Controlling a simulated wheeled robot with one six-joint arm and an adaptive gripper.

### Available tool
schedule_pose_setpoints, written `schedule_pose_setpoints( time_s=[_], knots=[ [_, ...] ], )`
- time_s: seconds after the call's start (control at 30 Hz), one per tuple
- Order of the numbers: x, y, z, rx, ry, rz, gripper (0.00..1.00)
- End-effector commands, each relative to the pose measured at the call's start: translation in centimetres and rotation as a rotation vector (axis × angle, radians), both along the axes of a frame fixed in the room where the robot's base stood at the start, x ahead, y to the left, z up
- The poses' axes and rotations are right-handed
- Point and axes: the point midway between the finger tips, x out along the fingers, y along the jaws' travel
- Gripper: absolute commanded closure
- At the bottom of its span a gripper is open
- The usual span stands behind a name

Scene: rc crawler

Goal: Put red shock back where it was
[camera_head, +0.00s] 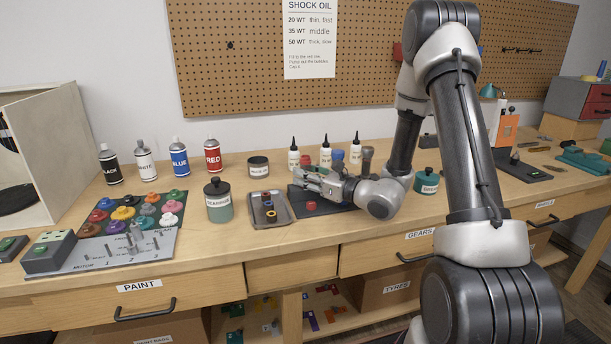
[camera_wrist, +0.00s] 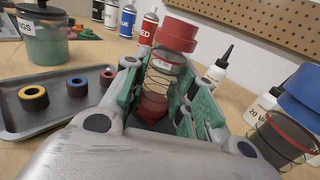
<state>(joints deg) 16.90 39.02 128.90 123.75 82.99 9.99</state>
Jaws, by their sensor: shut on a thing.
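The red shock (camera_wrist: 178,35) has a wide red cap, a coil spring and a red lower end. In the wrist view it stands roughly upright between the green-padded fingers of my gripper (camera_wrist: 160,92), which is shut on it. Whether the shock's lower end touches anything is hidden. A blue-capped shock (camera_wrist: 303,95) stands to the right; its blue cap (camera_head: 338,155) also shows in the head view.
A grey tray (camera_head: 285,216) with several rings lies left of the mat, with a green jar (camera_head: 219,203) beside it. White oil bottles (camera_head: 294,157) stand behind my gripper. A grey-capped item (camera_head: 367,155) stands close to my arm.

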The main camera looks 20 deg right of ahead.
Motion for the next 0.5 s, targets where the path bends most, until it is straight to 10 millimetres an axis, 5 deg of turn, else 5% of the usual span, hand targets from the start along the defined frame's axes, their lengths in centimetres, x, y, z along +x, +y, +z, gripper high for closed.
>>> schedule_pose_setpoints(
  time_s=[0.03, 0.07, 0.17, 0.5],
  knots=[
    [0.01, 0.0, -0.2, 0.001, 0.001, 0.0, 1.0],
    [0.01, -0.01, -0.16, 0.001, 0.001, 0.0, 0.67],
    [0.01, -0.01, -0.14, 0.001, 0.001, 0.0, 0.51],
    [0.01, -0.01, 0.15, -0.001, -0.001, 0.0, 0.51]
  ],
)
